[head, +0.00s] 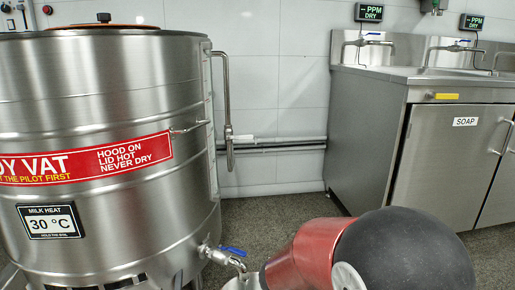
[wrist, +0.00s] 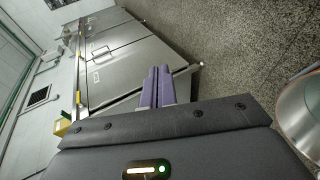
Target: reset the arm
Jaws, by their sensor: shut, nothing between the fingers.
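My arm (head: 375,255) shows at the bottom right of the head view, with a red link and a dark round joint. My gripper is not visible in the head view. In the wrist view my gripper (wrist: 157,78) shows as two purple fingers side by side, pressed together with nothing between them. Beyond the fingers are the floor and steel cabinet fronts, seen sideways.
A large steel vat (head: 110,110) with a blue-handled tap (head: 232,251) stands at the left. A steel sink cabinet (head: 440,150) labelled SOAP is at the right; cabinets (wrist: 115,60) fill the wrist view's upper left. Speckled floor (head: 265,218) between them is clear.

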